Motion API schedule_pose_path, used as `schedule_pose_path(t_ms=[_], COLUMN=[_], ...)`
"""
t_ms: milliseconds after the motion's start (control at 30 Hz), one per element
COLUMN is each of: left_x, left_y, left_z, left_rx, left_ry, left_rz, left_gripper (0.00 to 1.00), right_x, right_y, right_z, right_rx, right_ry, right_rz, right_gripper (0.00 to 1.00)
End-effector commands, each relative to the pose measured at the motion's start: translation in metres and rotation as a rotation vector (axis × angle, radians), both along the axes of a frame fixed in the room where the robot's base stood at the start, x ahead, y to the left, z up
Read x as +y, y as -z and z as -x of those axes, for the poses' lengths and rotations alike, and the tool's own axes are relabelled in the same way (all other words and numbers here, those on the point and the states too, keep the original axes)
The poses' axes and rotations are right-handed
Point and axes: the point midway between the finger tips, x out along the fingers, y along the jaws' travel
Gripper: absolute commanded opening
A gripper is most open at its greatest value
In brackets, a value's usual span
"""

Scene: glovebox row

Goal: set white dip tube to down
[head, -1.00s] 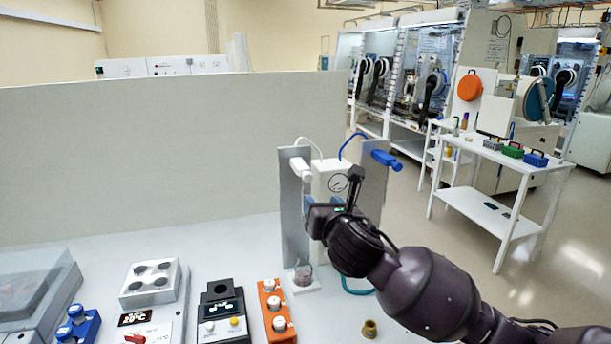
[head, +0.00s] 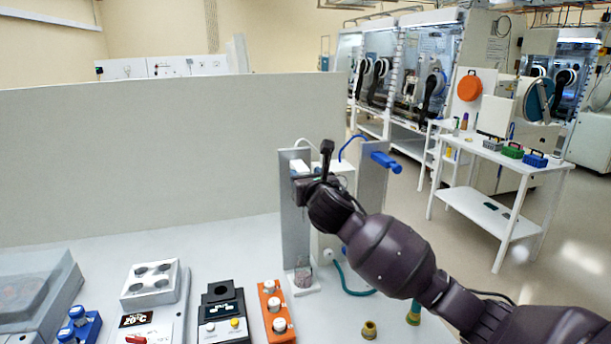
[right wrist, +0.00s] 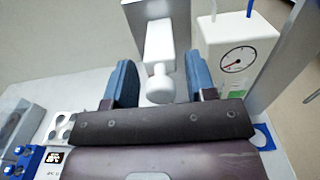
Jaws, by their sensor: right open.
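The white dip tube's handle (head: 299,167) sits high on the front of a grey upright plate (head: 293,222). A thin white hose leads up from behind it. In the right wrist view, the white handle (right wrist: 160,84) has a rounded knob at its near end and lies between my two blue finger pads. My right gripper (right wrist: 159,62) is open, with a finger on each side of the handle and gaps showing. In the head view, my right gripper (head: 304,182) partly hides the handle's lower part. My left gripper is not in view.
A blue handle (head: 384,161) sits on a second upright plate to the right. A white box with a gauge (right wrist: 236,60) stands between. A small jar (head: 303,277) stands below the white handle. An orange block (head: 274,308) and a black device (head: 221,308) are nearby.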

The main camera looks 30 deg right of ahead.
Motion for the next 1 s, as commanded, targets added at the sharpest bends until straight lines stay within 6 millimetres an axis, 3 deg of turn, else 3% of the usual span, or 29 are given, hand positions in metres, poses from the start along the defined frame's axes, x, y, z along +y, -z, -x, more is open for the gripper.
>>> schedule_pose_path(t_ms=[433,767,1000], left_x=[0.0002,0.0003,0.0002], left_y=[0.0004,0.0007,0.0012], left_z=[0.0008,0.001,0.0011], left_rx=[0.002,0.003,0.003], left_ry=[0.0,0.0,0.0], left_rz=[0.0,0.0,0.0], left_gripper=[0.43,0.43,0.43], right_x=[-0.0023,-0.0022,-0.0036], right_y=[0.0002,0.0003,0.002], right_z=[-0.0087,-0.0085,-0.0085], right_rx=[0.0,0.0,0.001], right_ry=[-0.001,-0.001,0.0], right_rz=[0.0,0.0,0.0], right_gripper=[0.51,0.02,0.0])
